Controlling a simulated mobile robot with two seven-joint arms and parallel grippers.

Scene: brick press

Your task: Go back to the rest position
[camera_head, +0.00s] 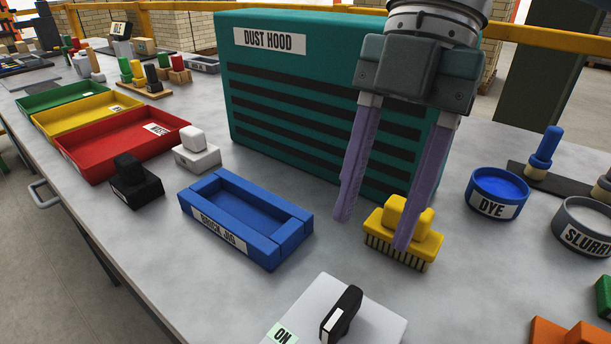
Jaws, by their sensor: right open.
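My right gripper (372,233) comes down from the top right, in front of the green dust hood (270,100). Its two long purple fingers are spread apart. The right-hand fingertip overlaps a yellow brush (418,243) with dark bristles that stands on the table; I cannot tell whether they touch. The left-hand fingertip is to the left of the brush, with bare table around it. No object shows held between the fingers. My left gripper is not in view.
The blue brick jig (203,229) and a white switch panel (310,300) stand in front. Green, yellow and red trays (88,163) are at left. Dye (492,208) and slurry (578,236) bowls stand at right. Bare table lies between the jig and the switch panel.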

